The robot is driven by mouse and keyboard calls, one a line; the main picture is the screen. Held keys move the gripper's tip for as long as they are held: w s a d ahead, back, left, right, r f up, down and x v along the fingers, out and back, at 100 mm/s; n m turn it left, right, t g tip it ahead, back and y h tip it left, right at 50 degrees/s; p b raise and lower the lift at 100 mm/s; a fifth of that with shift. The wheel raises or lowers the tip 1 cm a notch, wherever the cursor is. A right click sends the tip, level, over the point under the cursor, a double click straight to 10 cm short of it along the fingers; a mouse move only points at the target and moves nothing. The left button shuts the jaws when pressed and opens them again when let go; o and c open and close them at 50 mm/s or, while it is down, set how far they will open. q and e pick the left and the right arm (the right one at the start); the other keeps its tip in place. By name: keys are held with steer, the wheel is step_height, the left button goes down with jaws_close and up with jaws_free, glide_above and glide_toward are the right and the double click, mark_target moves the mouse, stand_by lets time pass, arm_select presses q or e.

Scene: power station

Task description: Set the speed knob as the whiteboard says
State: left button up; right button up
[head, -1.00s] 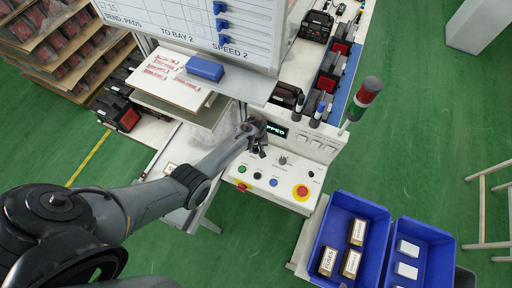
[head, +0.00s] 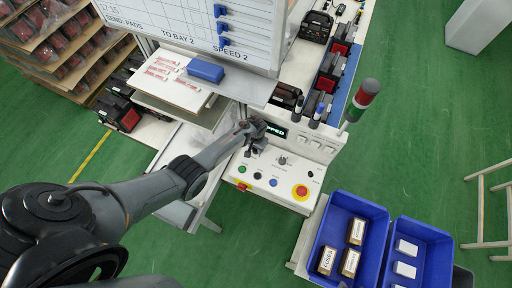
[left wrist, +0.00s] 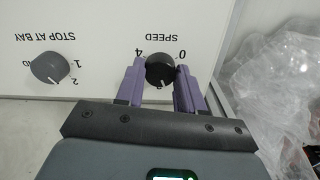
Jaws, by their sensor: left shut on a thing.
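The whiteboard (head: 150,22) reads "SEND: PADS", "TO BAY 2" and "SPEED 2". In the left wrist view, the black speed knob (left wrist: 160,71) sits on a white panel under an upside-down "SPEED" label. The numbers 4 and 0 show beside it; other marks are hidden. Its white pointer mark appears at the lower left of the knob in that view. My left gripper (head: 256,148) reaches the control panel (head: 250,171); its purple fingers (left wrist: 158,80) are shut on the speed knob, one on each side. My right gripper is not in view.
The grey "STOP AT BAY" knob (left wrist: 50,67) is close beside the left gripper. Several buttons and a red emergency stop (head: 300,191) are on the same panel. Blue bins (head: 345,215) stand at the lower right.

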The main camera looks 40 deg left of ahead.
arm_select(q)
steer(key=m, duration=0.2)
steer(key=shift+m, duration=1)
steer(key=o, duration=1)
steer(key=shift+o, duration=0.2)
steer(key=shift+r, duration=0.15)
